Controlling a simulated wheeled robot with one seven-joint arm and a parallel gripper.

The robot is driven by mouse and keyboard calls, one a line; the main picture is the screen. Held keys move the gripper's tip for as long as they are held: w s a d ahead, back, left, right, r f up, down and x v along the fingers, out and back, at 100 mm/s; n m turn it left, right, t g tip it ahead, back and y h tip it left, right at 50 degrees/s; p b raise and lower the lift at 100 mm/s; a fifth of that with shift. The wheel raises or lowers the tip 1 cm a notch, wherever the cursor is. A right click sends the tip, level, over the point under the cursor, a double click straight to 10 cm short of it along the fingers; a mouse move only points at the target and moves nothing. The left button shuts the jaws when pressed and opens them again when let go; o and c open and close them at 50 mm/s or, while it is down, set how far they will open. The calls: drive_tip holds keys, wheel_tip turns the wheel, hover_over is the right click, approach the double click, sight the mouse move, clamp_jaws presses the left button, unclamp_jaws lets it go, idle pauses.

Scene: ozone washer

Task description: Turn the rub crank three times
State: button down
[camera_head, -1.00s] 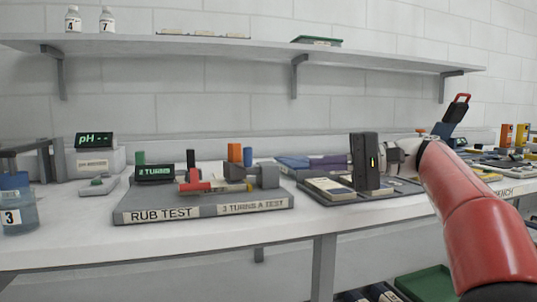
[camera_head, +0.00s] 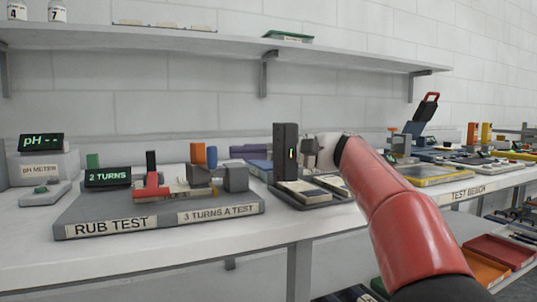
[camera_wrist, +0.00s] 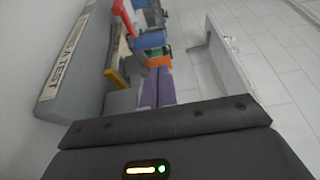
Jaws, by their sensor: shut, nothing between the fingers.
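The rub test rig is a grey base (camera_head: 160,222) on the bench at left in the head view, labelled RUB TEST and 3 TURNS A TEST. Its black display (camera_head: 108,177) reads 2 TURNS in green. A red arm (camera_head: 152,189) with an upright black post (camera_head: 151,160) stands mid-rig and looks like the crank. A grey block (camera_head: 235,178) is at the rig's right end. My gripper (camera_head: 286,150) is a dark upright body just right of the rig, apart from it. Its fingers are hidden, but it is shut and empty. The wrist view shows the base (camera_wrist: 75,60) sideways.
Flat pads lie on a dark tray (camera_head: 322,198) below my gripper. A pH meter (camera_head: 42,165) stands left of the rig. Orange and blue posts (camera_head: 204,155) stand behind the rig's parts. A shelf (camera_head: 190,42) runs above. More equipment crowds the right bench.

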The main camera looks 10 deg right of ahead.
drive_tip(key=shift+s+a, duration=0.75)
drive_tip(key=shift+a, duration=0.1)
drive_tip(key=shift+b, duration=0.3)
drive_tip(key=shift+s+a+m+t+b, duration=0.15)
drive_tip(key=shift+s+m+t+b, duration=0.2)
drive_tip(key=shift+t, duration=0.35)
drive_tip(key=shift+a, duration=0.1)
